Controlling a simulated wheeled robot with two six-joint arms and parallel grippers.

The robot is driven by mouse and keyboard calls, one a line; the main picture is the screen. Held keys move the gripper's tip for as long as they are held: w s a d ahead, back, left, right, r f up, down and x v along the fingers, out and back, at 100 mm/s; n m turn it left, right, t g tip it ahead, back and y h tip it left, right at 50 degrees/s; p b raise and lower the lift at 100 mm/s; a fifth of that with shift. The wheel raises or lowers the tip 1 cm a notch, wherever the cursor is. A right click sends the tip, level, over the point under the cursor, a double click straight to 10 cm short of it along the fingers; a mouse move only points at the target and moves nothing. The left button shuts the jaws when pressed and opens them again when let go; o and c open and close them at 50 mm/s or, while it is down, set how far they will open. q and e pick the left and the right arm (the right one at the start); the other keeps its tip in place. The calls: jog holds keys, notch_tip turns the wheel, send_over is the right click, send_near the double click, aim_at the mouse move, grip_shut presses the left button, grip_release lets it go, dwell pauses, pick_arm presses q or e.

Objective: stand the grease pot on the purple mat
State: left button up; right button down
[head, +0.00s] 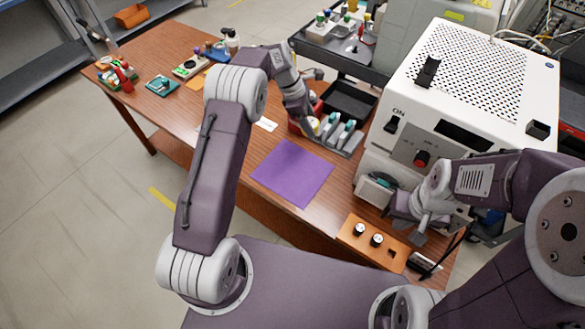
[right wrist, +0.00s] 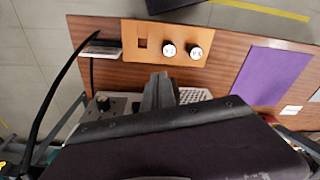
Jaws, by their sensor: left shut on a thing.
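The purple mat (head: 293,172) lies flat and bare in the middle of the wooden table. It also shows at the right in the right wrist view (right wrist: 270,76). My left gripper (head: 311,132) is beyond the mat's far edge, beside the grey rack, and is shut on a small pale thing (head: 314,125), apparently the grease pot. It is mostly hidden by the fingers, so its shape is unclear. My right gripper (right wrist: 160,76) is empty, with its fingers together, near the orange board by the white machine.
A grey rack with teal-topped items (head: 345,137) and a black tray (head: 350,101) stand beyond the mat. The white machine (head: 460,95) stands at the right. The orange board (head: 373,242) with two round knobs lies nearer. Table left of the mat is mostly clear.

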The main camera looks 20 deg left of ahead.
pick_arm(q)
jog(key=s+a+f, duration=0.1)
jog(key=s+f, duration=0.1)
jog(key=s, duration=0.1)
jog(key=s+a+f+b, duration=0.1)
jog(key=s+f, duration=0.1)
jog(key=s, duration=0.1)
jog(key=s+a+f, duration=0.1)
jog(key=s+f, duration=0.1)
jog(key=s, duration=0.2)
jog(key=shift+a+f, duration=0.1)
jog(key=shift+a, duration=0.05)
notch_tip(320, 180, down, 4)
jog(key=shift+b, duration=0.7)
jog(key=o, duration=1.4)
jog(key=shift+f, duration=0.1)
